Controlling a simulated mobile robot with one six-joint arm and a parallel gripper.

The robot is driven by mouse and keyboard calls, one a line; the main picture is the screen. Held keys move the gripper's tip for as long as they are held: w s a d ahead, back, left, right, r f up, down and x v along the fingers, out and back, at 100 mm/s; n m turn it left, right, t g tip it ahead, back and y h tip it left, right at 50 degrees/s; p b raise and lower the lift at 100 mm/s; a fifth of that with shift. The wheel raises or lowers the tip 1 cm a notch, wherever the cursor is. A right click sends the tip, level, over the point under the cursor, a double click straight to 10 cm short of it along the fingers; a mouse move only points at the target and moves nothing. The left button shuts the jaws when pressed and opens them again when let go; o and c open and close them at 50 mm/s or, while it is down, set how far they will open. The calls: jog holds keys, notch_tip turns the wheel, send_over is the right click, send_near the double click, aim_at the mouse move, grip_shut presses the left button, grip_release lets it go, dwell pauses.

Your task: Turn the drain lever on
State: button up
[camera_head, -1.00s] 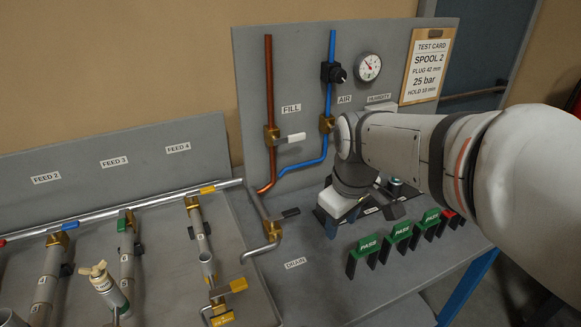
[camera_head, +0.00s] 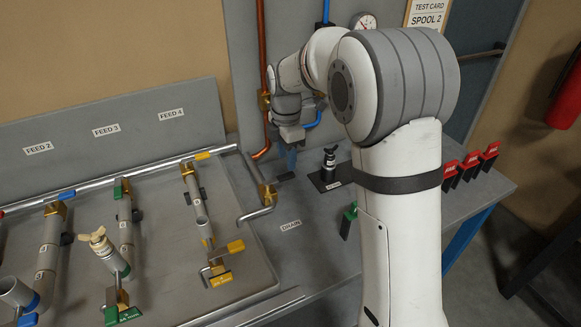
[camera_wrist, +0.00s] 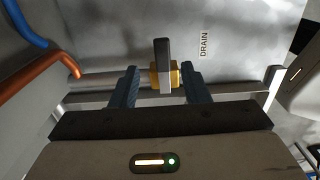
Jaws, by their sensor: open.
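The drain valve is a brass body (camera_head: 267,194) on the bent grey pipe, left of the DRAIN label (camera_head: 291,225). Its dark lever (camera_head: 285,177) sticks out to the right, partly under my gripper (camera_head: 290,160). In the wrist view the brass body (camera_wrist: 164,77) and the grey lever (camera_wrist: 162,52) show between the blue fingers of my gripper (camera_wrist: 159,72). The lever points up in that picture, across the line of the pipe. My gripper is open, pointing down, with a gap on each side of the valve. Contact is not visible.
Copper (camera_head: 262,75) and blue (camera_wrist: 25,25) pipes run close to my gripper. A slanted panel (camera_head: 150,250) with several feed valves is at left. A black fitting (camera_head: 329,160) stands on the bench at right. My arm hides much of the bench and back board.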

aim_at(287, 174)
notch_tip(287, 174, down, 5)
jog(key=shift+r, duration=0.1)
dwell(0.3)
jog(key=shift+r, duration=0.1)
grip_shut()
